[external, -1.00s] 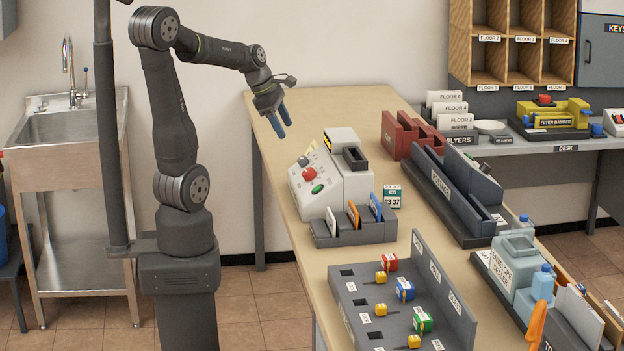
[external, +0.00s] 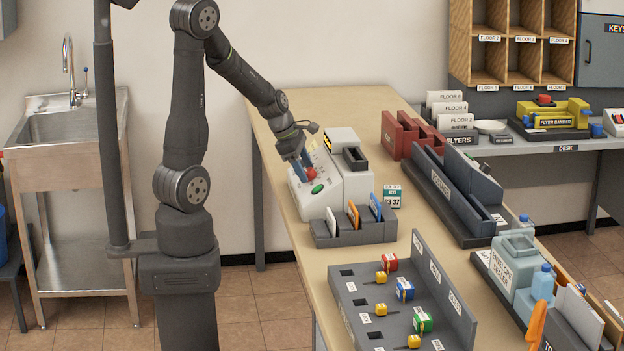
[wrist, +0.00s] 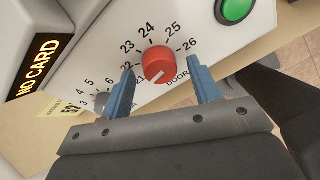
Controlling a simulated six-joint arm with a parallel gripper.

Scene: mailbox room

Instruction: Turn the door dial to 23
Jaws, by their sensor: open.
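The door dial is a red round knob (wrist: 158,64) on the sloped white face of a machine (external: 325,190). Numbers 22 to 26 arc around it, with the label DOOR at its lower right. A pale mark on the knob seems to point to the lower left, near the low end of the scale; the exact number is unclear. In the external view the knob (external: 311,173) is partly behind my fingers. My gripper (wrist: 161,78) is open, its blue fingers on either side of the knob with gaps visible. In the external view my gripper (external: 302,168) is at the panel.
A green button (wrist: 236,10) is at the upper right of the knob. A NO CARD display (wrist: 39,66) is at left. A card rack (external: 352,230) stands in front.

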